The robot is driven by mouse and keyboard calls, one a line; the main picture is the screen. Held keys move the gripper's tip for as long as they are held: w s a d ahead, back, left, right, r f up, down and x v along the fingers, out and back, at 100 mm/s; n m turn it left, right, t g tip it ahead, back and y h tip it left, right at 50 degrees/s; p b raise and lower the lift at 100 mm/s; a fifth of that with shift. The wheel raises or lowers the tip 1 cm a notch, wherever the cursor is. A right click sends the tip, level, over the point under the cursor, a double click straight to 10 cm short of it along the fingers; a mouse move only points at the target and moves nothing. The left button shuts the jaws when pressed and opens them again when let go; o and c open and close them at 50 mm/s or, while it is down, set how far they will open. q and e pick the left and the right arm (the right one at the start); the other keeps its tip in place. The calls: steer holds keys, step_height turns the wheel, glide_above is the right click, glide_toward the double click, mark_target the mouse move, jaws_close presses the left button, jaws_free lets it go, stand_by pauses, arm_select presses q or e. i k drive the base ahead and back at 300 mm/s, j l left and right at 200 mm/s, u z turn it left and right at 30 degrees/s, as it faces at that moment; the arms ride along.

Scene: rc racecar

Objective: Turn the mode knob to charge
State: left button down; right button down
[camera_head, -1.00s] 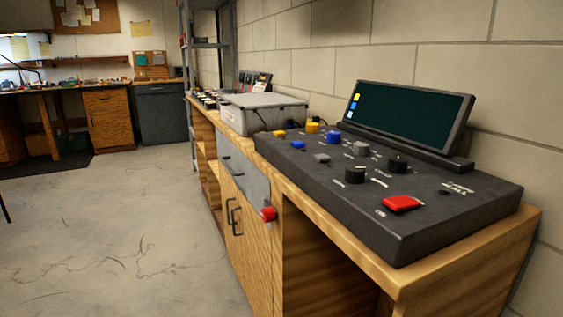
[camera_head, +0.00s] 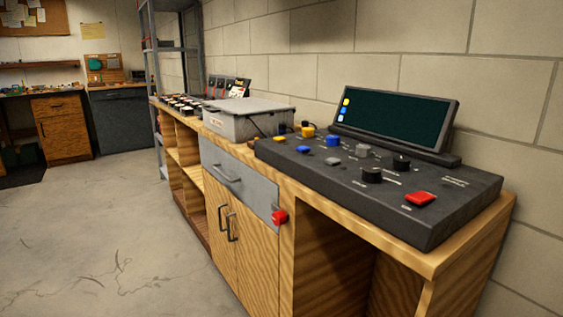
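A dark control panel (camera_head: 420,226) lies on the wooden workbench at the right. It carries several knobs and buttons. Two black knobs stand on it, one nearer the front (camera_head: 372,175) and one further back (camera_head: 401,162). A grey knob (camera_head: 362,151) and a smaller grey one (camera_head: 332,161) sit to their left. The printed labels are too small to read, so I cannot tell which is the mode knob or where it points. A dark screen (camera_head: 394,118) with small coloured icons stands behind the panel. Neither of my grippers shows in the head view.
The wooden workbench (camera_head: 300,199) runs along the block wall, with a grey drawer (camera_head: 236,181) and a red knob (camera_head: 280,217) on its front. A grey case (camera_head: 247,123) sits beside the panel. The floor (camera_head: 95,235) at left is clear.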

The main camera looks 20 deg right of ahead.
mark_target(371, 174)
steer(key=l+z, duration=0.7)
steer(key=i+l+z, duration=0.15)
steer(key=z, duration=0.15)
steer(key=l+u, duration=0.4)
steer(key=k+l+u, duration=0.1)
steer(key=l+u, duration=0.3)
steer(key=l, duration=0.15)
